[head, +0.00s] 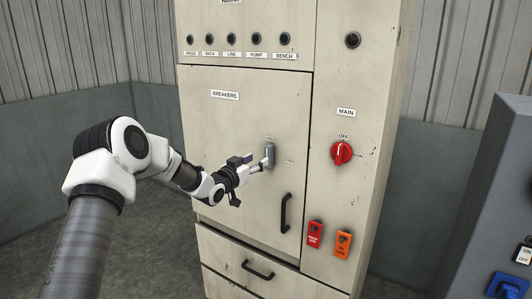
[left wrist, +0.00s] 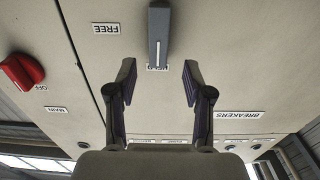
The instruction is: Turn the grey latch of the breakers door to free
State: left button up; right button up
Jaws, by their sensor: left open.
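The grey latch (head: 269,154) is on the cream breakers door (head: 225,130), upright under a small label. A FREE label (left wrist: 106,29) is to one side; in the head view it lies right of the latch. My left gripper (head: 262,163) is at the latch, coming from the left. The left wrist view, upside down, shows the left gripper (left wrist: 158,70) open, its two fingers apart. The latch (left wrist: 158,35) lies in line with the gap, mostly beyond the fingertips. Whether a finger touches it I cannot tell. My right gripper is not in view.
A black door handle (head: 285,213) is below right of the latch. A red MAIN knob (head: 341,152) and red and orange tags (head: 315,234) are on the right panel. Drawers lie below. A blue-grey machine (head: 490,200) stands at far right.

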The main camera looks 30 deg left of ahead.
aim_at(267, 156)
pick_arm(q)
jog(key=w, duration=0.2)
jog(key=w+p, duration=0.1)
jog(key=w, duration=0.2)
jog(key=shift+w+d+f, duration=0.15)
jog(key=shift+w+d, duration=0.05)
jog(key=shift+w, duration=0.05)
jog(key=shift+w+p, duration=0.35)
jog(key=shift+w, duration=0.05)
grip_shut()
